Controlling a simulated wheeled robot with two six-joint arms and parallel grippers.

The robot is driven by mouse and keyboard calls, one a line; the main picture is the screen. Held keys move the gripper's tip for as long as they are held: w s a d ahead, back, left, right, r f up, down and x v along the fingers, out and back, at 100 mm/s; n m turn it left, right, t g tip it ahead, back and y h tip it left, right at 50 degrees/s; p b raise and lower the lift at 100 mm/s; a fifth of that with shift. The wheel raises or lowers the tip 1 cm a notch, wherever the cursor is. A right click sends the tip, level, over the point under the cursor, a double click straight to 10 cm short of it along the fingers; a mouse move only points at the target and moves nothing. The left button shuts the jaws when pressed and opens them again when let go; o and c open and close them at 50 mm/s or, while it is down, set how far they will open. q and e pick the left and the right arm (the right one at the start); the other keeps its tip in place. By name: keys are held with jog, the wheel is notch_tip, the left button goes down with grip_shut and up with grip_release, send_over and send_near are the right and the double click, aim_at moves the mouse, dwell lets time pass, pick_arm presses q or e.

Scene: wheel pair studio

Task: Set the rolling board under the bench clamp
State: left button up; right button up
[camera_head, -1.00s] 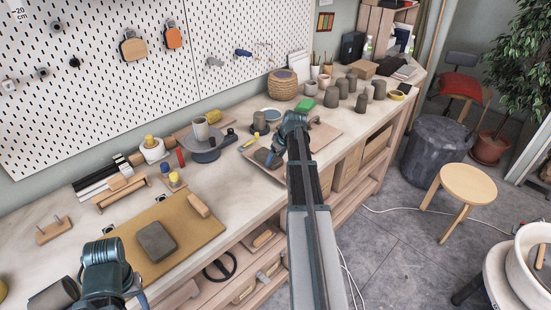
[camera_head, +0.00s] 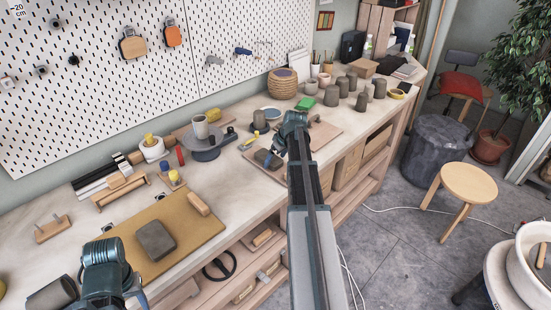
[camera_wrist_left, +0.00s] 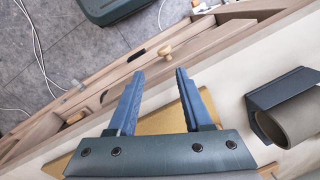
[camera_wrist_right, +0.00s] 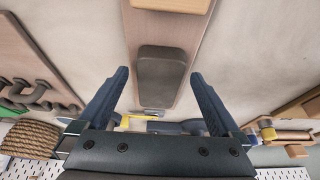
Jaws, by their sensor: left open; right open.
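A narrow wooden board (camera_wrist_right: 151,28) with a dark grey slab (camera_wrist_right: 160,78) on it lies below my right gripper (camera_wrist_right: 159,75); it looks like the rolling board. That gripper is open, with the slab between its fingers in view and no visible contact. In the head view the right gripper (camera_head: 279,147) hangs over this part of the bench and partly hides it. A yellow-and-dark tool (camera_head: 249,143) lies beside the board; I cannot tell whether it is the bench clamp. My left gripper (camera_wrist_left: 158,75) is open and empty near the bench's front edge, above a tan mat.
The tan mat (camera_head: 130,232) carries a grey slab (camera_head: 156,241) and a wooden block (camera_head: 198,204). A grey turntable (camera_head: 203,153) with a cup, a woven basket (camera_head: 283,84) and several grey cups stand along the bench. A grey cylinder (camera_wrist_left: 300,115) lies near the left gripper.

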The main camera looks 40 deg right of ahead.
jog(key=p+v, duration=1.2)
jog(key=v, duration=0.1)
jog(key=shift+r, duration=0.15)
jog(key=a+f+n+g+b, duration=0.1)
jog(key=a+f, duration=0.1)
jog(key=a, duration=1.2)
jog(key=a+f+g+b, duration=0.2)
jog(key=a, duration=1.1)
jog(key=s+a+f+n+g+b, duration=0.1)
jog(key=s+a, duration=0.6)
jog(key=a, duration=0.5)
jog(key=s+a+f+h+b, duration=0.1)
jog(key=s+a+f, duration=0.1)
jog(key=s+a, duration=0.5)
jog(key=a, duration=0.4)
jog(key=shift+s+a+n+g+h+b, duration=0.15)
jog(key=shift+a+n+g+h+b, duration=0.15)
jog(key=shift+a+n+g, duration=0.1)
